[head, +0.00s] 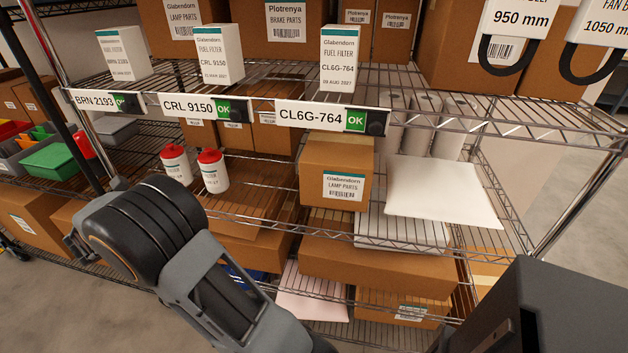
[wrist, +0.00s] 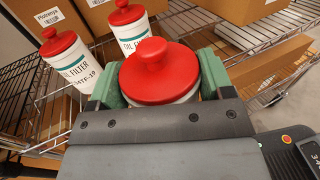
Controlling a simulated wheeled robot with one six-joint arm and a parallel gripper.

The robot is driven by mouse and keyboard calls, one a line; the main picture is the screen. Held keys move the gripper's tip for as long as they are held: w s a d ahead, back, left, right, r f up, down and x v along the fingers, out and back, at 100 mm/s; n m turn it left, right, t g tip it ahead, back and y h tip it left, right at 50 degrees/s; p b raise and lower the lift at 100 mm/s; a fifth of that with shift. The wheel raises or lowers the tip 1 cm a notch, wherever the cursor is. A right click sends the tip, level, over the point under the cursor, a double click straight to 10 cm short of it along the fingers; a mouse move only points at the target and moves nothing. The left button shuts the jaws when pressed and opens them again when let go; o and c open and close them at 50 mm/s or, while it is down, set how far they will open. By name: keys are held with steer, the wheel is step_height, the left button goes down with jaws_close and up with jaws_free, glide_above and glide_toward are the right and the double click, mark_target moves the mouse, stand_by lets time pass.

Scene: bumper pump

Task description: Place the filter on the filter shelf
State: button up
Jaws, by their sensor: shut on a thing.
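In the wrist view my gripper (wrist: 159,78) is shut on a white filter with a red knobbed lid (wrist: 160,70); green fingers press both sides. Two similar oil filters stand upright beyond it, one at left (wrist: 75,68) and one at top (wrist: 128,27). In the head view these two, left (head: 175,166) and right (head: 212,172), stand on the middle wire shelf (head: 265,222). I cannot tell whether the held filter touches the shelf. The gripper and held filter are not clearly visible in the head view, where my arm covers part of the shelf.
A lamp parts box (head: 335,153) and a white padded packet (head: 440,190) occupy the shelf to the right. White fuel filter boxes (head: 218,55) stand on the shelf above, behind label tags (head: 320,117). Some shelf room shows between the right standing filter and the lamp parts box.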

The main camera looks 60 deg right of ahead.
steer(key=s+d+m+g+b, duration=0.1)
steer(key=s+d, duration=0.3)
steer(key=d, duration=0.6)
steer(key=s+d+m+g+b, duration=0.1)
steer(key=s+d+g+b, duration=0.1)
steer(key=d, duration=0.8)
steer(key=shift+s+d+f+g+y+b, duration=0.4)
steer(key=shift+s+b, duration=0.5)
steer(key=shift+s, duration=0.15)
steer(key=shift+f, duration=0.1)
steer(key=o, duration=1.7)
